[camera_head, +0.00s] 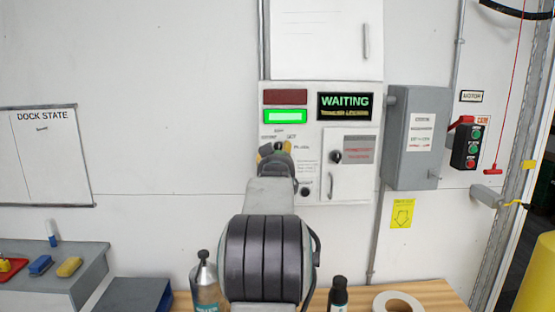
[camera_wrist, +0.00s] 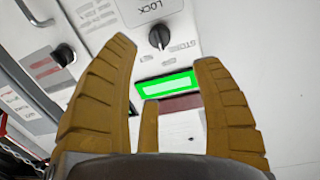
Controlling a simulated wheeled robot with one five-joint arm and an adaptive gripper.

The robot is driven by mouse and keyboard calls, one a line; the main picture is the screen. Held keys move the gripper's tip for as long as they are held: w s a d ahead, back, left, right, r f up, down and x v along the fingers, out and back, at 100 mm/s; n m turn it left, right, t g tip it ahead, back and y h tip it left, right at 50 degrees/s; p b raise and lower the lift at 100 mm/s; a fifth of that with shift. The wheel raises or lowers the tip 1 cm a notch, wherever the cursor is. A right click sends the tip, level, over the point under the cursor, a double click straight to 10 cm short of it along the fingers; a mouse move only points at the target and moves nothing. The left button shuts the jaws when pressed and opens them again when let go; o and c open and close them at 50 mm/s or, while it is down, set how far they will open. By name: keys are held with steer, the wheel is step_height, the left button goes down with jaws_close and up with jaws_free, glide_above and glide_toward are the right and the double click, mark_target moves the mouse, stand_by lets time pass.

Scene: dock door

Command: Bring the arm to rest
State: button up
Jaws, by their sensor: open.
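My arm reaches up and forward in the head view, with my gripper (camera_head: 272,150) in front of the white control panel (camera_head: 312,92). In the wrist view my gripper (camera_wrist: 165,55) has its tan ridged fingers spread apart with nothing between them. Beyond the fingers are a black selector knob (camera_wrist: 159,37) and a lit green lamp (camera_wrist: 167,88). I cannot tell whether a finger touches the panel. In the head view the green lamp (camera_head: 285,116) is lit below a dark red one (camera_head: 285,97). The display (camera_head: 345,106) reads WAITING.
A grey box (camera_head: 412,140) and a button station (camera_head: 467,146) are on the wall to the right. Below, the wooden bench (camera_head: 440,292) holds a spray bottle (camera_head: 205,283), a dark bottle (camera_head: 338,295) and a tape roll (camera_head: 398,301). The wall at left is clear around the DOCK STATE board (camera_head: 48,160).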

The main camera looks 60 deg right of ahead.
stand_by(0.6)
steer(key=s+a+f+g+y, duration=0.3)
steer(key=a+f+y, duration=0.25)
steer(key=f, duration=0.65)
steer(key=s+a+f+g+y, duration=0.2)
steer(key=s+a+f+y, duration=0.35)
steer(key=f, duration=0.75)
steer(key=s+a+n+y, duration=0.1)
steer(key=a+n, duration=0.3)
steer(key=a, duration=1)
steer(key=s+a+n+t+y, duration=0.1)
steer(key=a+n, duration=0.3)
steer(key=a, duration=1.1)
steer(key=s+a+n+y+b, duration=0.1)
steer(key=a+n, duration=0.4)
steer(key=a, duration=0.9)
steer(key=shift+s+a+r+y, duration=0.15)
steer(key=shift+s+r+y, duration=0.3)
steer(key=shift+s+y, duration=0.15)
